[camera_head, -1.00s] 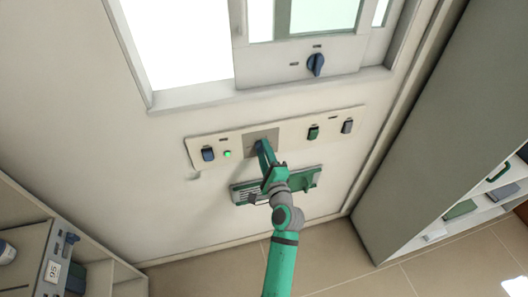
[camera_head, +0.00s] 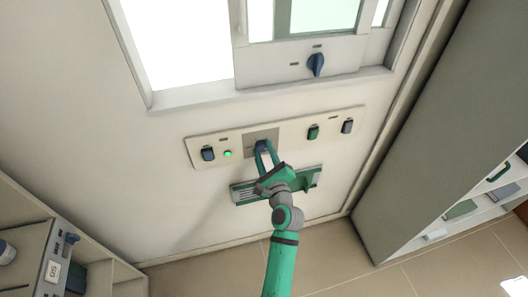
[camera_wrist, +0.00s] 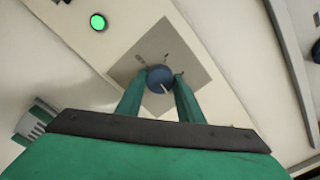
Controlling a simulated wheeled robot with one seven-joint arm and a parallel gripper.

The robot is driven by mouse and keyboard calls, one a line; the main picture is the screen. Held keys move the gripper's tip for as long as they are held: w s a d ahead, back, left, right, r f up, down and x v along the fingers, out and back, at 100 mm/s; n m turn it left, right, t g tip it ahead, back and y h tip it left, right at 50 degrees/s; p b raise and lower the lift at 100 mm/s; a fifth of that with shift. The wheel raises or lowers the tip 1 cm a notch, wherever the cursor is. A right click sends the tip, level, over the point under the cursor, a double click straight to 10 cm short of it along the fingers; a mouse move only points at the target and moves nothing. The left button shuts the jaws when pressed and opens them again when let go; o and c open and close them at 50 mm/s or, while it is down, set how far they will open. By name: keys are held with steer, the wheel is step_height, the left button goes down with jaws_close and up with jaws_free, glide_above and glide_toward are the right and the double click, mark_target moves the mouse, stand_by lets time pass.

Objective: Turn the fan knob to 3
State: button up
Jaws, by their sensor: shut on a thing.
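The fan knob (camera_wrist: 160,78) is a round dark blue knob with a pale pointer line, on a grey square plate (camera_wrist: 185,50) of the wall panel. In the wrist view its pointer line slants toward the lower right. The marks around it are too small to read. My gripper (camera_wrist: 160,84) has one green finger on each side of the knob and is shut on it. In the head view my gripper (camera_head: 267,150) reaches up to the grey plate (camera_head: 252,136), and its fingers partly hide the knob (camera_head: 262,146).
A green lit button (camera_head: 227,153) and a dark blue switch (camera_head: 208,154) are left of the plate. A green switch (camera_head: 313,132) and a grey one (camera_head: 347,126) are right. A green holder (camera_head: 243,193) is below. Another blue knob (camera_head: 316,64) is above.

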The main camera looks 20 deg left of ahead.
steer(key=shift+f, duration=0.15)
steer(key=o, duration=1.1)
steer(key=v, duration=1.1)
steer(key=shift+w, duration=0.1)
steer(key=s+d+f+n+h, duration=0.35)
steer(key=s+d+f, duration=0.2)
steer(key=s, duration=0.25)
steer(key=s+d+f+n+h, duration=0.35)
steer(key=s+f, duration=0.25)
steer(key=s, duration=0.2)
steer(key=s+d+r+n+h, duration=0.1)
steer(key=s+r+n, duration=0.1)
steer(key=s+n, duration=0.2)
steer(key=s+d+r+n+h, duration=0.1)
steer(key=s+d+r+n, duration=0.1)
steer(key=s+n, duration=0.3)
steer(key=s+d+r+n+h, duration=0.1)
steer(key=s+n, duration=0.4)
steer(key=s, duration=0.6)
steer(key=shift+s+d+r, duration=0.2)
steer(key=shift+d+r, duration=0.15)
steer(key=shift+r, duration=0.2)
